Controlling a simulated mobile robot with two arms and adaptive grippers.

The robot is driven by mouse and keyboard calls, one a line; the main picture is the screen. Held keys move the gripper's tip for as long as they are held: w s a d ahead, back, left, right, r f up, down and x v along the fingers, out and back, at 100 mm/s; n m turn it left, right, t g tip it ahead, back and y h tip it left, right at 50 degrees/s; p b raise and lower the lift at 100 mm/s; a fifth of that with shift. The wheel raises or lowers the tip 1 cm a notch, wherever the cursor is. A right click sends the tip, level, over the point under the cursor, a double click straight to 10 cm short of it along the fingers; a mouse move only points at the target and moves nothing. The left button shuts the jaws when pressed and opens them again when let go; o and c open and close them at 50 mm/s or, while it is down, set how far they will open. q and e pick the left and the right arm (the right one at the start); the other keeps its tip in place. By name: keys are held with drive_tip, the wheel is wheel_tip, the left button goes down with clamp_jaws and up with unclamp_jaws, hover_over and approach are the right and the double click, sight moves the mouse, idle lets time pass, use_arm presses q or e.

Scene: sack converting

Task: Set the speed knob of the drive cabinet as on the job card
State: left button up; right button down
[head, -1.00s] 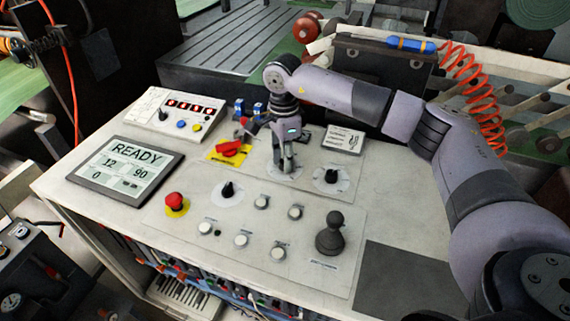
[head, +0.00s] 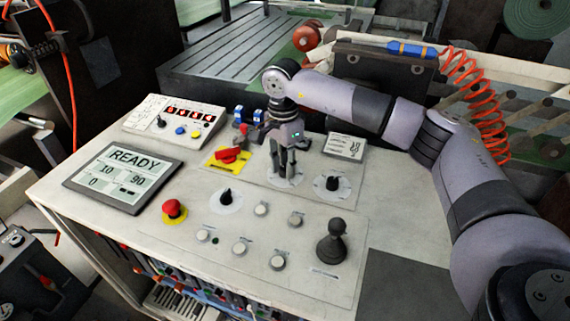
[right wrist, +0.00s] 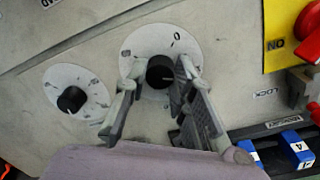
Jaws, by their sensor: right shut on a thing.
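My right gripper (head: 284,172) points down at the middle dial at the back of the sloped control panel. In the right wrist view my right gripper (right wrist: 150,92) has its fingers on either side of a black knob (right wrist: 160,72) on a white dial (right wrist: 140,42), shut on it. The fingers hide part of the dial. The display (head: 125,177) reads READY, with 10, 90 and 0 legible. A white card (head: 345,146) with dark marks lies behind the right-hand dial; its writing is too small to read. My left gripper is out of view.
Other black knobs (head: 332,183) (head: 227,195) stand close by. A red switch (head: 228,155) on a yellow plate is left of the gripper. A red stop button (head: 173,209), several white buttons (head: 262,208) and a joystick (head: 331,242) are nearer the front.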

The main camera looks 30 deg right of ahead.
sight(284, 166)
drive_tip(key=c, duration=1.3)
unclamp_jaws()
drive_tip(key=shift+c, duration=0.2)
wheel_tip(284, 166, up, 12)
drive_tip(key=shift+w, duration=0.25)
